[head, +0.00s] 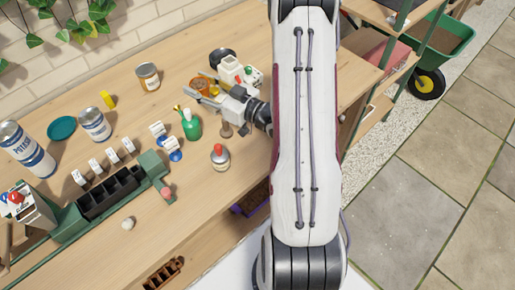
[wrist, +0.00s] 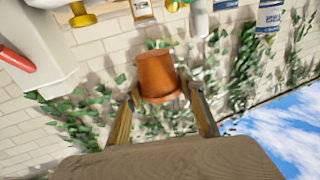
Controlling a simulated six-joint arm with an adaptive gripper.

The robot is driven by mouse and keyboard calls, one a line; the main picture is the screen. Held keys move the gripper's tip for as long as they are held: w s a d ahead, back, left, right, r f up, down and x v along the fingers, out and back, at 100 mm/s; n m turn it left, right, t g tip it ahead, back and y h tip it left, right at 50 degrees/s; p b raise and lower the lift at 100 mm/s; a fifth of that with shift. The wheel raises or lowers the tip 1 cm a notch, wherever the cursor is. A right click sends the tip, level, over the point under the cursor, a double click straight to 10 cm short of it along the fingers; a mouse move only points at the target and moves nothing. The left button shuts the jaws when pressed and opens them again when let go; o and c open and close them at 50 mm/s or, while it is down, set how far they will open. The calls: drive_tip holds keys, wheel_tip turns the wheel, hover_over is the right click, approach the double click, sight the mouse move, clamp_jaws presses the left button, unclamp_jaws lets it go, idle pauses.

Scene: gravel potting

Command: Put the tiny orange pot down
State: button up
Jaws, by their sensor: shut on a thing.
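The tiny orange pot (head: 201,83) is held in my gripper (head: 197,85) over the far part of the wooden bench (head: 180,52) in the head view. In the wrist view the pot (wrist: 158,74) sits between the two fingers (wrist: 161,93), which touch its sides near the wider rim. That view appears inverted, with sky low in the picture, so the pot looks roughly upright, rim up. The gripper is shut on it. Its height above the bench is hard to judge in the head view.
A green bottle (head: 191,126) and a red-topped item (head: 220,156) stand nearer. A jar (head: 148,76) is at the back left. A dark seed tray (head: 108,193) lies left. Bare bench shows between them.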

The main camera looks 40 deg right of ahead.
drive_tip(key=s+d+f+n+y, duration=0.1)
drive_tip(key=s+d, duration=0.1)
drive_tip(key=s, duration=0.7)
drive_tip(key=s+d+f+n+g+y, duration=0.1)
drive_tip(key=s+d+y, duration=0.1)
drive_tip(key=s, duration=0.7)
drive_tip(key=shift+d+f+y, duration=0.25)
drive_tip(key=shift+d+y, duration=0.05)
drive_tip(key=shift+d, duration=0.15)
drive_tip(key=shift+s, duration=0.1)
drive_tip(key=shift+f, duration=0.15)
drive_tip(key=shift+f, duration=2.75)
drive_tip(key=shift+f, duration=1.9)
drive_tip(key=shift+f, duration=0.15)
